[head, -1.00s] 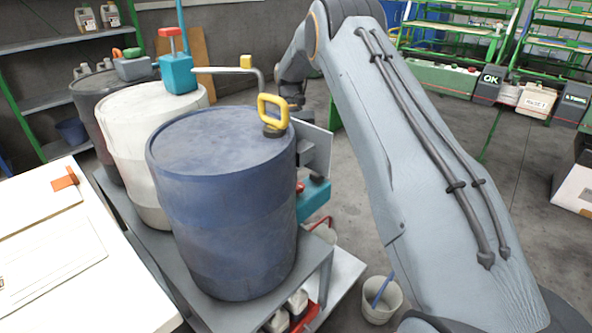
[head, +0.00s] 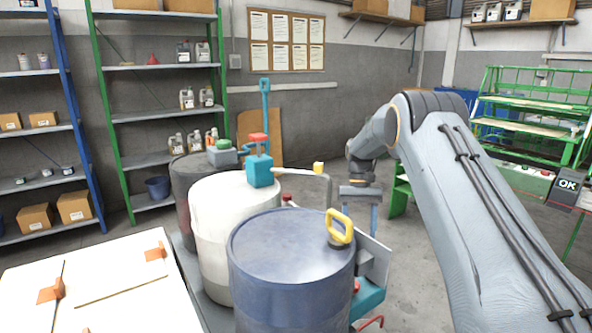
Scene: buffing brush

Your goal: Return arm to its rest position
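My arm comes in from the right and bends at its elbow at the upper right of the drums. My gripper (head: 361,212) hangs pointing down beyond the blue drum. Its lower part is partly hidden by the drum's fittings, and I cannot tell whether its fingers are open or shut or hold anything. No buffing brush is visible in the current view.
A blue drum (head: 285,262) with a yellow handle (head: 340,227) stands in front of a white drum (head: 215,215) and a dark drum. A teal pump (head: 260,172) tops the white drum. Shelves (head: 160,115) line the back left. A green rack (head: 530,115) stands right.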

